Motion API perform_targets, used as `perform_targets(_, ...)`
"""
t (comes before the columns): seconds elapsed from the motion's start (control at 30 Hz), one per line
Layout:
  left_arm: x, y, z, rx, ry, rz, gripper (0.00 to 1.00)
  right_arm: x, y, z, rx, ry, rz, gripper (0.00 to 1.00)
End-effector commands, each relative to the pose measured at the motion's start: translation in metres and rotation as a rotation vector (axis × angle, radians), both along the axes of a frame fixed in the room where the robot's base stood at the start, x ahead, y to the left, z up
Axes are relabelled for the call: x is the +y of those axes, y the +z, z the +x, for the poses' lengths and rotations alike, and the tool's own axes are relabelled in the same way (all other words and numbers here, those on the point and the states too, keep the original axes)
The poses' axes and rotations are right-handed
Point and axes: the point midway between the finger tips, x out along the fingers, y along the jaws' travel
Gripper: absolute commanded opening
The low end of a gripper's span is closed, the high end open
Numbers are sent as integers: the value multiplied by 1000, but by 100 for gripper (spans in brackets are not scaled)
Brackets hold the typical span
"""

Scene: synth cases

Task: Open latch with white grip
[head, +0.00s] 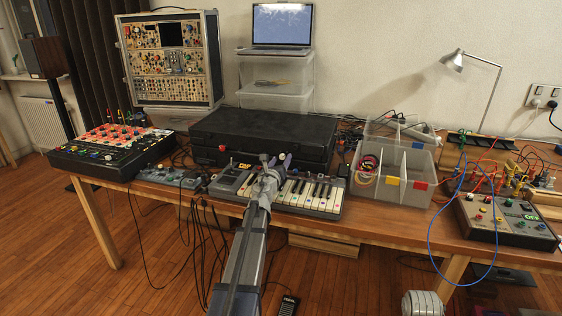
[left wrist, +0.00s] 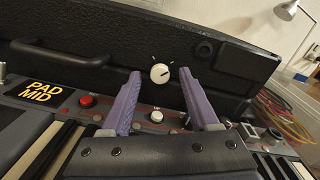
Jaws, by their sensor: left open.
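The black case (head: 262,130) lies shut behind the keyboard. On its front, in the left wrist view, is a latch with a round white grip (left wrist: 160,73) bearing a dark mark. My left gripper (head: 275,160) is over the keyboard in front of the case. Its two purple fingers are open and empty. In the left wrist view the left gripper (left wrist: 160,76) has the white grip framed between its fingertips; I cannot tell how far off the grip is. In the head view the latch is too small or hidden to make out.
Under my left gripper is the keyboard (head: 312,196), with a red button (left wrist: 87,101) and a white button (left wrist: 156,116). A black carry handle (left wrist: 62,50) is on the case. A divided clear bin (head: 394,190) stands right, a red-knobbed mixer (head: 110,146) left.

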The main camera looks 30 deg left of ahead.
Motion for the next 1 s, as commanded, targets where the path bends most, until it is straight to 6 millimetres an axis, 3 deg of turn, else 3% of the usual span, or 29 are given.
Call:
perform_targets(0.23,0,0,2,0,0,0,61,0,0,0,0,0,0,50)
perform_targets(0.77,0,0,2,0,0,0,2,0,0,0,0,0,0,50)
perform_targets(1.0,0,0,2,0,0,0,0,0,0,0,0,0,0,50)
